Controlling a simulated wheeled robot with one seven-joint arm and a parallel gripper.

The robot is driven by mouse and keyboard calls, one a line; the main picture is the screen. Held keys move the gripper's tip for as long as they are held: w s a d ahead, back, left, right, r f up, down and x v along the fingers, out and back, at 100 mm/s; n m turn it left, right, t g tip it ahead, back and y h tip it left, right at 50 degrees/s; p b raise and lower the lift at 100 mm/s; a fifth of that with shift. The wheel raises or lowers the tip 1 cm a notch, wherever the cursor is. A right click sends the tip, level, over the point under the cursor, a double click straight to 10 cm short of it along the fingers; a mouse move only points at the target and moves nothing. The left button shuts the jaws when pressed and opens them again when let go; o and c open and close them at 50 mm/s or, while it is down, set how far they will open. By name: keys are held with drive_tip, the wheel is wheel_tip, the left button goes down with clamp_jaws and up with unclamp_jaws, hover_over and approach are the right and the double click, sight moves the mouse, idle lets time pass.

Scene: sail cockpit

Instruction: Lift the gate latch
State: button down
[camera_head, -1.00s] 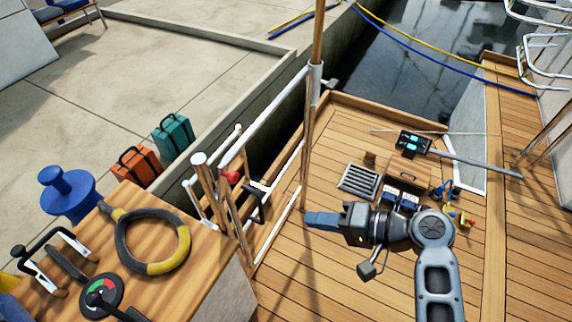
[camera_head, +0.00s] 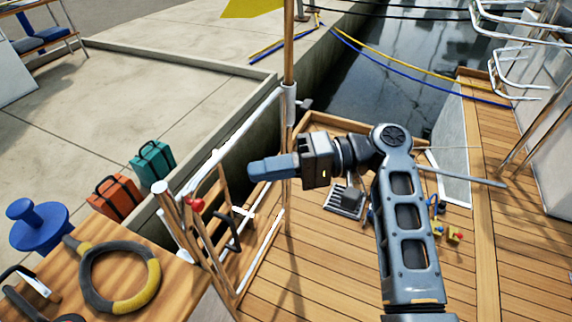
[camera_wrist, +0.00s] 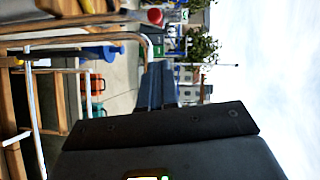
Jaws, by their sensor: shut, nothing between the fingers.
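The gate (camera_head: 218,225) of wood and white bars stands at the left edge of the wooden deck. A red knob (camera_head: 196,204), seemingly part of its latch, sits near the top of its near end. The knob also shows in the wrist view (camera_wrist: 155,16) at the top. My gripper (camera_head: 256,171) has its blue fingers shut and empty. It points left and appears above and right of the red knob, apart from it. In the wrist view the fingers (camera_wrist: 158,85) lie together, beside the knob in the picture. The latch mechanism below the knob is too small to make out.
A wooden counter with a black-and-yellow ring (camera_head: 112,278) and a blue bollard-like piece (camera_head: 38,226) is at lower left. Orange (camera_head: 115,197) and teal (camera_head: 152,162) cases stand on the quay. A wooden pole (camera_head: 288,50) rises close behind my gripper. The deck at right is open.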

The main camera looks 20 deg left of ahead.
sight(190, 198)
drive_tip(key=shift+s+a+f, duration=0.15)
drive_tip(key=shift+s+a, duration=0.65)
drive_tip(key=shift+s, duration=0.15)
drive_tip(key=shift+s+a+f, duration=0.2)
drive_tip(key=shift+s+a, duration=0.55)
drive_tip(key=shift+s, duration=0.2)
drive_tip(key=shift+s+a+f, duration=0.15)
drive_tip(key=shift+s+a, duration=0.65)
drive_tip(key=shift+s, duration=0.15)
drive_tip(key=shift+s+a+r+n+t+h+p, duration=0.1)
drive_tip(key=shift+s+r+n+t+h+p, duration=0.3)
drive_tip(key=shift+s+n+p, duration=0.25)
drive_tip(key=shift+s+r+n+t+h+p, duration=0.35)
drive_tip(key=shift+s+n+p, duration=0.2)
drive_tip(key=shift+n+p, duration=0.2)
